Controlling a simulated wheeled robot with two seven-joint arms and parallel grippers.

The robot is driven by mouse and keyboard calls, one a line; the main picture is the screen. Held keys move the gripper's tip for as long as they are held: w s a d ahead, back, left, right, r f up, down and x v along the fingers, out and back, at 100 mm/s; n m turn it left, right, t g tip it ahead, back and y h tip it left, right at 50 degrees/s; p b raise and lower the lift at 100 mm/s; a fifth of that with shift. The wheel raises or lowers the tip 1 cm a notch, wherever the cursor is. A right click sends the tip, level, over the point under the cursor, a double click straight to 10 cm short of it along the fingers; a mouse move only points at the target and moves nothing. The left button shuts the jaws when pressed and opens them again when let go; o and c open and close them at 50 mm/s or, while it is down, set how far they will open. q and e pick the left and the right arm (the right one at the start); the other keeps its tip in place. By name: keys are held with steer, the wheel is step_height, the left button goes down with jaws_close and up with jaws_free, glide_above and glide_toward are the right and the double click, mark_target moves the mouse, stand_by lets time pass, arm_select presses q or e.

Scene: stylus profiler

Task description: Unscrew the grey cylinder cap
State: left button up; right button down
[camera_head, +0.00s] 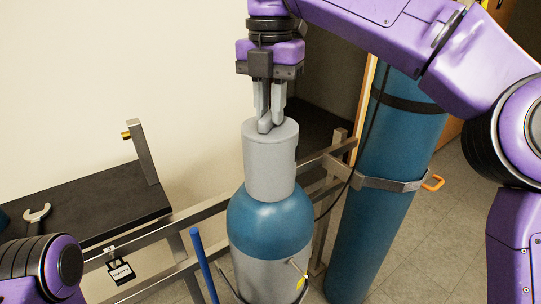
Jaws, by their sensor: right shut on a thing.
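The grey cylinder cap (269,165) sits upright on top of a gas cylinder (268,222) with a blue shoulder and a grey body. The cap has a small raised grip (264,126) on its top. My right gripper (268,112) points straight down over the cap, with its two fingers close together on the raised grip. The cap's lower rim meets the blue shoulder. My left gripper is not visible; only part of my left arm shows at the lower left.
A tall blue cylinder (385,190) stands at the right, strapped to a metal rail (215,209) with an orange-handled clamp (432,183). A dark shelf (90,205) at the left holds a wrench (38,214). A tag (121,272) hangs below it. A blue rod (203,265) stands near the cylinder.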

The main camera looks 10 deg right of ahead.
steer(key=n, duration=0.7)
steer(key=shift+f, duration=0.1)
steer(key=n, duration=0.7)
steer(key=shift+a+f, duration=0.15)
steer(key=c, duration=1)
jaws_free()
steer(key=shift+s, duration=0.1)
steer(key=shift+o, duration=0.2)
steer(key=shift+a, duration=0.1)
steer(key=shift+c, duration=0.5)
steer(key=shift+r+p, duration=0.3)
steer(key=shift+r, duration=0.1)
step_height(320, 180, up, 7)
steer(key=p, duration=0.7)
steer(key=shift+f, duration=0.25)
